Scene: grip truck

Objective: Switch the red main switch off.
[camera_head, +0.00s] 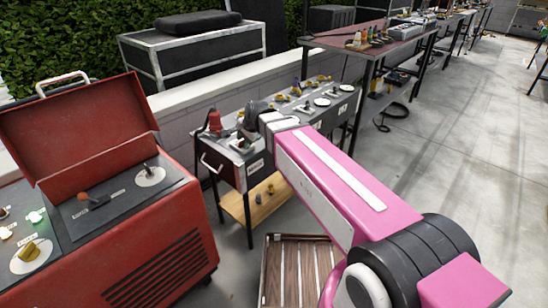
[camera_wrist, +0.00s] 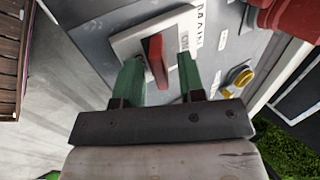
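The red main switch (camera_wrist: 155,60) is a narrow red handle on a white plate (camera_wrist: 128,42) with partly hidden dark lettering, in the wrist view. My gripper (camera_wrist: 160,62) has its two green fingers open, one on each side of the red handle. A gap shows between the handle and the right finger; the left finger is closer, and I cannot tell whether it touches. In the head view my gripper (camera_head: 256,118) is over the left end of a grey control bench (camera_head: 238,158), and the switch is hidden there.
A red lamp-like object (camera_head: 214,121) stands on the bench beside my gripper; yellow buttons (camera_wrist: 240,77) are near the switch plate. A red machine (camera_head: 150,245) with a raised lid is at the left. A wooden pallet-like crate (camera_head: 290,268) is on the floor. The right floor is clear.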

